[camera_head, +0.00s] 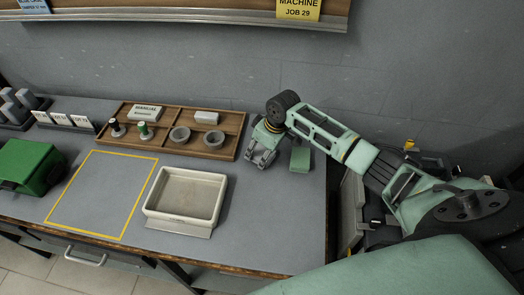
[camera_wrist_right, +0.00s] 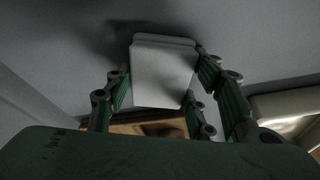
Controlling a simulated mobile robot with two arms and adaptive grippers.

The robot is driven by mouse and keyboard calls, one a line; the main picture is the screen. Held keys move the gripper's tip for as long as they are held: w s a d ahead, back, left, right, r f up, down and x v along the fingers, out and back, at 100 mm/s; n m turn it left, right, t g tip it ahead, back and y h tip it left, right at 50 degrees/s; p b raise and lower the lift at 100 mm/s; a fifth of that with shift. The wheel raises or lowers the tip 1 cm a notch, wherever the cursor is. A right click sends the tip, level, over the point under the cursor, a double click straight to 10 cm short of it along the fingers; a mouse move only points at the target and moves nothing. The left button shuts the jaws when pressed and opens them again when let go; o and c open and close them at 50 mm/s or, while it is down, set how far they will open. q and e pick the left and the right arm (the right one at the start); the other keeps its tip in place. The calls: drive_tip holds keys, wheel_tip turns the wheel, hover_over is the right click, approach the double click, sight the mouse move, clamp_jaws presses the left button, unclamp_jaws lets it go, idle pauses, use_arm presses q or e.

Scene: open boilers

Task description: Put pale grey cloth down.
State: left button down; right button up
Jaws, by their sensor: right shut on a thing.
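The pale grey cloth (camera_wrist_right: 163,72) is a folded, flat rectangular pad in the right wrist view, between the fingers of my right gripper (camera_wrist_right: 165,88). In the head view my right gripper (camera_head: 262,158) is at the right end of the wooden tray, low over the grey bench; it hides most of the cloth there. The gripper is shut on the cloth. I cannot tell whether the cloth touches the bench. My left gripper is not in view.
A cream bin (camera_head: 152,208), a yellow-outlined area (camera_head: 102,193) and a green box (camera_head: 38,168) lie to the left. A small pale green block (camera_head: 300,159) is right of the gripper. Bench front right is clear.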

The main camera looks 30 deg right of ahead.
drive_tip(key=shift+s+f, duration=0.25)
drive_tip(key=shift+f, duration=0.2)
drive_tip(key=o, duration=0.6)
drive_tip(key=shift+s, duration=0.1)
drive_tip(key=o, duration=0.4)
drive_tip(key=shift+w+f, duration=0.25)
drive_tip(key=shift+f, duration=0.05)
drive_tip(key=shift+r, duration=0.15)
drive_tip(key=shift+r, duration=0.25)
drive_tip(key=v, duration=1.3)
drive_tip(key=shift+w+a, duration=0.1)
drive_tip(key=shift+w, duration=0.15)
